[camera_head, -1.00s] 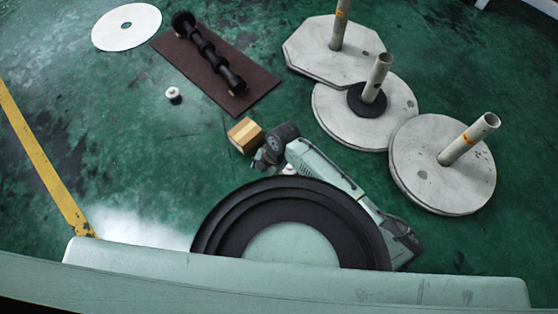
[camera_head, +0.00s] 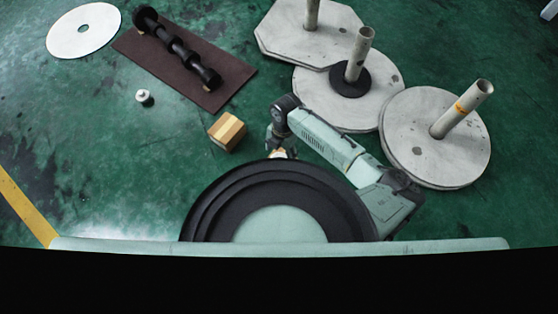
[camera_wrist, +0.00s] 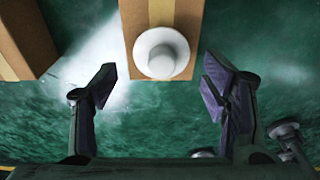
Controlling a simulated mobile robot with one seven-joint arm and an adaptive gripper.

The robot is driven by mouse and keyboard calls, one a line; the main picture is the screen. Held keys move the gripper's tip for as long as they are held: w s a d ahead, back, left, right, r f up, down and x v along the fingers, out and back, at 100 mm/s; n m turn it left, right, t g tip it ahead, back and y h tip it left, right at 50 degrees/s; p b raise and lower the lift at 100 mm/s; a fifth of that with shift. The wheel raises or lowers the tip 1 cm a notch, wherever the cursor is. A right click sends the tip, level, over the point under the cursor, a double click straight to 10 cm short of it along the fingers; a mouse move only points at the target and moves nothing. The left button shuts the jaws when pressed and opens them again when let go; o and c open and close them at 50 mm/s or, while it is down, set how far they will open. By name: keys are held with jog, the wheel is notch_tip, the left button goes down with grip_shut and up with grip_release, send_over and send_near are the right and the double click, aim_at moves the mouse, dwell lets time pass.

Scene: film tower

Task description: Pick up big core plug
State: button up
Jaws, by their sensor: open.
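A round white plug (camera_wrist: 161,52) with a raised centre is in the wrist view, standing on or in front of a tan box (camera_wrist: 137,12). I cannot tell whether it is the big one. My gripper (camera_wrist: 160,88) is open, with the plug just beyond and between its two fingertips, not touched. In the head view my gripper (camera_head: 281,149) points down beside the black rim of my base and mostly hides what is under it. Another small white plug (camera_head: 145,97) stands alone on the green floor to the left.
A tan box (camera_head: 227,132) sits left of my gripper. A dark shaft (camera_head: 178,47) lies on a brown mat (camera_head: 240,72). Several grey discs with upright posts, such as the right one (camera_head: 436,140), stand on the right. A white disc (camera_head: 60,35) lies far left.

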jog(key=f, duration=0.4)
jog(key=shift+s+b, duration=0.3)
jog(key=shift+b, duration=0.05)
jog(key=shift+c, duration=0.3)
jog(key=c, duration=1)
jog(key=shift+r, duration=0.1)
